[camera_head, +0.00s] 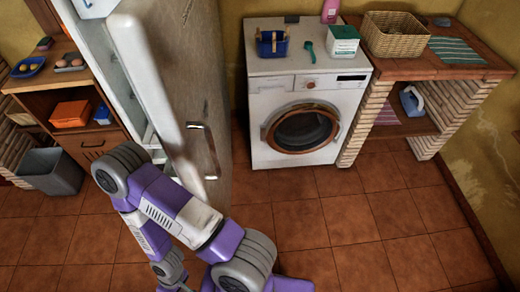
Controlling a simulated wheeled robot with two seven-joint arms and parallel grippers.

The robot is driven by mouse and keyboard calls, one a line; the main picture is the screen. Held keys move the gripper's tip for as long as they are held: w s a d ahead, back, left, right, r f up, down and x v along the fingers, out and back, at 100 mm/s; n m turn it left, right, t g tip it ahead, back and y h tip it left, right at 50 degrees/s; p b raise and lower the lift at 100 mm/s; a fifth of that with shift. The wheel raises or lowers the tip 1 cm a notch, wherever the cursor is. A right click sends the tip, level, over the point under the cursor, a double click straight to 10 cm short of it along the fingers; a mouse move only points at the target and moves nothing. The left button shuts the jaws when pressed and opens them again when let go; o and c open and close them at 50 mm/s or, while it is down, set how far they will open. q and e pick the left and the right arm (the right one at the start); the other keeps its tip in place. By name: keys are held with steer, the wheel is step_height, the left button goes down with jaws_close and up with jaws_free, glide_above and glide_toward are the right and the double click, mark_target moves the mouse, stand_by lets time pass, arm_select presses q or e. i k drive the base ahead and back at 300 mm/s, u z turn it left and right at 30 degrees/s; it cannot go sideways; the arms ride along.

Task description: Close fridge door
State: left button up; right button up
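The fridge stands at the left of the middle, running out of the top of the view. Its door (198,62) is swung open towards me, with a worn grey outer face on the right and a thick white rounded edge (150,80). A metal handle (207,148) is on the outer face, low in the picture. Part of the white interior shows to the left of the door edge. One of my purple and grey arms is bent in front of the door's lower part, on its open side. I cannot make out any gripper fingers; both grippers are out of view.
A white washing machine (262,92) stands right of the door, with a basket (395,34) on the brick counter beyond. A wooden shelf unit (92,143) and a grey bin (50,172) are on the left. The tiled floor (375,235) at the right is clear.

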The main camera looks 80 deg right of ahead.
mark_target(165, 50)
steer(key=k, duration=0.4)
steer(key=z, duration=2.05)
steer(key=i, duration=0.5)
steer(key=u, duration=0.05)
steer(key=k, duration=1.2)
steer(key=z, duration=0.8)
steer(key=i, duration=0.95)
steer(key=u, duration=0.45)
